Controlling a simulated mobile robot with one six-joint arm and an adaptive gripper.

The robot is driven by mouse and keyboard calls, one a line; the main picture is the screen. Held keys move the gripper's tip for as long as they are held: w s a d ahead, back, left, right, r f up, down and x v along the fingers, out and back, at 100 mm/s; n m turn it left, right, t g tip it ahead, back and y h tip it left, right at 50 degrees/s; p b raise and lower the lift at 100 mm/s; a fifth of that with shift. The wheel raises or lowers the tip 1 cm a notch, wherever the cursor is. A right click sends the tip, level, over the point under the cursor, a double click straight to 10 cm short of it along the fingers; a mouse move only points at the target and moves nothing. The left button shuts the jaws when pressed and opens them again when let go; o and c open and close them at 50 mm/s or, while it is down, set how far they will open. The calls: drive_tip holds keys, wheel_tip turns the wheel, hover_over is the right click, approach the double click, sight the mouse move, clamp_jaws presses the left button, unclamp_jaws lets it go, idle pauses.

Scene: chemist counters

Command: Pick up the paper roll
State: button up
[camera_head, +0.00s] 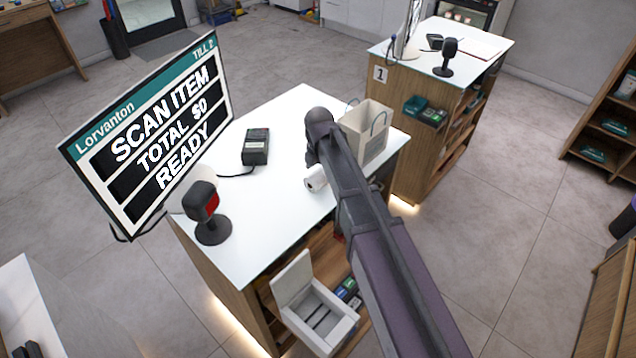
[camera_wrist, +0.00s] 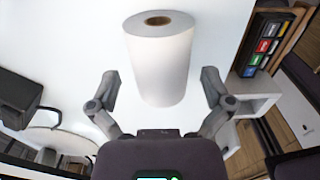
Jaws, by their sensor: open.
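The white paper roll (camera_wrist: 160,62) stands upright in the wrist view, with a brown core at its top. My gripper (camera_wrist: 158,88) is open, with one finger on each side of the roll's lower part and visible gaps between the fingers and the paper. In the head view the roll (camera_head: 315,179) shows as a small white cylinder on the white counter (camera_head: 290,120), partly hidden by my arm.
A paper bag (camera_head: 365,132) stands just right of my arm. A card terminal (camera_head: 255,147), a scanner (camera_head: 205,212) and a till screen (camera_head: 150,130) are on the left. A white open box (camera_head: 318,315) sits below the counter's front edge. The counter's far middle is clear.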

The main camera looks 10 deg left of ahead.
drive_tip(key=shift+f+b, duration=0.85)
drive_tip(key=shift+f, duration=0.25)
drive_tip(key=c, duration=1)
